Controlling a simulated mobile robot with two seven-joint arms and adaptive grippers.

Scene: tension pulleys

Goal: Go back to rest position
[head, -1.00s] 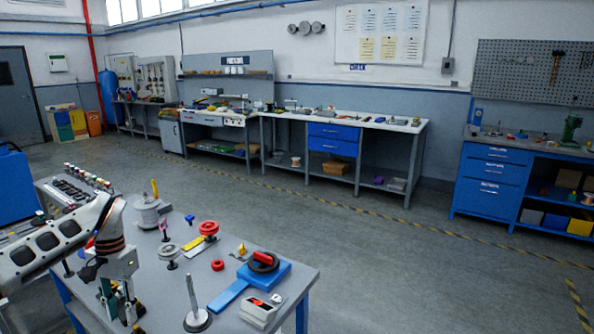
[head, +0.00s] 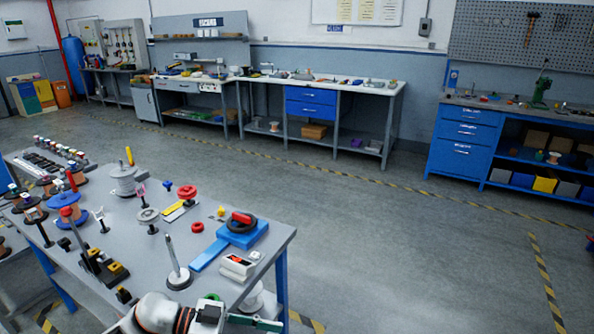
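My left arm comes in at the bottom edge, with a white and grey link and an orange band. Its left gripper (head: 255,322) is at the bottom, just off the table's front edge, and is partly cut off by the frame. Green finger pads show, but I cannot tell whether it is open or shut. My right gripper is not in view. The grey table (head: 215,222) holds several pulleys and spools. A metal post on a round base (head: 179,278) stands near its front edge.
A blue block with a black and red wheel (head: 243,230), a white box (head: 238,266), a red ring (head: 197,227) and a grey spool (head: 123,181) sit on the table. A white spool (head: 253,299) shows beside the gripper. The floor to the right is clear.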

